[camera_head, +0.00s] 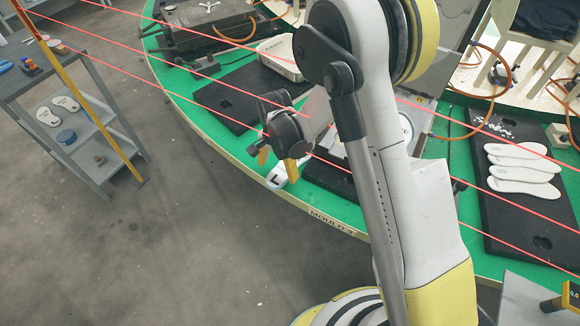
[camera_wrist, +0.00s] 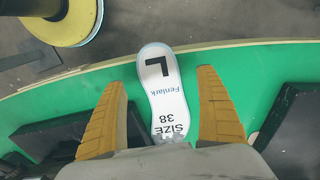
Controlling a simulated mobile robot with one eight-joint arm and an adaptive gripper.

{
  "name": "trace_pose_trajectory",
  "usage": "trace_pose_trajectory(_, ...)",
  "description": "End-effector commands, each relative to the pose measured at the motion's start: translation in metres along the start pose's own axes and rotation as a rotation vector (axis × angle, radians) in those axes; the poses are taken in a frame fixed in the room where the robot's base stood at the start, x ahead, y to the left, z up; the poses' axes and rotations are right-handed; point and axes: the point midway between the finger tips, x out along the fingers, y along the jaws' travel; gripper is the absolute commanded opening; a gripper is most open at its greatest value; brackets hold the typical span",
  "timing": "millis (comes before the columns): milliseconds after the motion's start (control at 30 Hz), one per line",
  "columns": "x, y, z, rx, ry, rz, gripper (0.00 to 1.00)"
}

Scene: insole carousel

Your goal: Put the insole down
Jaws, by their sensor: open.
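A white insole (camera_wrist: 168,95), marked L, Fenlark and SIZE 38, lies on the green carousel top (camera_wrist: 250,68). Its far end reaches close to the pale rim, and its near end is partly hidden by my gripper. My gripper (camera_wrist: 162,78) is open, with one tan finger on each side of the insole and a visible gap to both. In the head view, my gripper (camera_head: 278,164) hangs just above the green top near its edge, and the white L end of the insole (camera_head: 276,177) shows below the fingers.
Black mats (camera_head: 262,88) lie on the green top around my gripper. Several white insoles (camera_head: 522,168) rest on the mat at right. A grey shelf cart (camera_head: 100,131) stands on the left floor. Red beams cross the head view, and my arm hides part of the table.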

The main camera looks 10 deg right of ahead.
Motion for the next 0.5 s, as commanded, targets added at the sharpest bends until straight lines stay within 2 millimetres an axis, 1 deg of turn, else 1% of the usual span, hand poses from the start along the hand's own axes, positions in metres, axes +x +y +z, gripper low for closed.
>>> trace_pose_trajectory(33,0.014,0.0,0.0,0.0,0.0,0.0,0.84)
trace_pose_trajectory(133,0.028,0.0,0.0,0.0,0.0,0.0,0.84)
trace_pose_trajectory(200,0.032,0.0,0.0,0.0,0.0,0.0,0.84)
trace_pose_trajectory(367,0.03,0.0,0.0,0.0,0.0,0.0,0.84)
trace_pose_trajectory(400,0.03,0.0,0.0,0.0,0.0,0.0,0.82)
trace_pose_trajectory(467,0.03,0.0,0.0,0.0,0.0,0.0,0.64)
trace_pose_trajectory(500,0.03,0.0,0.0,0.0,0.0,0.0,0.51)
